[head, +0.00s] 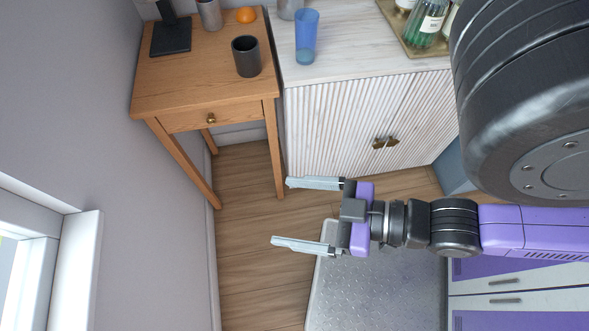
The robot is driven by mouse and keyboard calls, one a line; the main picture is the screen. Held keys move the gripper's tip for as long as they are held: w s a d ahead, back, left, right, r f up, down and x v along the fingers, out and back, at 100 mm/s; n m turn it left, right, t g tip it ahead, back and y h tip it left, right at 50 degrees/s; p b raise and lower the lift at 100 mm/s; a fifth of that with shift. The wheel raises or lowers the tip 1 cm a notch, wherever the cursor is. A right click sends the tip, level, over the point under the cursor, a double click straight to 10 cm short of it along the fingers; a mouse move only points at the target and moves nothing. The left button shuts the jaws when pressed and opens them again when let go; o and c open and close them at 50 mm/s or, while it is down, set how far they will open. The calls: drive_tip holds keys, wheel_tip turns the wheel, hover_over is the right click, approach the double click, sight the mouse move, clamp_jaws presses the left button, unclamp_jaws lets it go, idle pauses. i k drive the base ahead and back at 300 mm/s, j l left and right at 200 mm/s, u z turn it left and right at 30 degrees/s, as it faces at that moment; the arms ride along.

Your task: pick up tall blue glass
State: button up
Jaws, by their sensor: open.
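The tall blue glass (306,38) stands upright on the white cabinet (340,68), near its front left corner. My gripper (293,213) is open and empty, with its two fingers pointing left. In the picture it is well below the glass, in front of the cabinet and apart from it. Nothing is between its fingers but floor seen behind them.
A wooden side table (185,92) left of the cabinet holds a dark cup (246,56), an orange (245,15), a metal can (209,14) and a black stand (171,36). A tray (398,27) with bottles (428,25) is right of the glass. A grey mat (375,295) lies below.

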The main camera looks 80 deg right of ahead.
sight(307, 20)
drive_tip(key=z, duration=1.45)
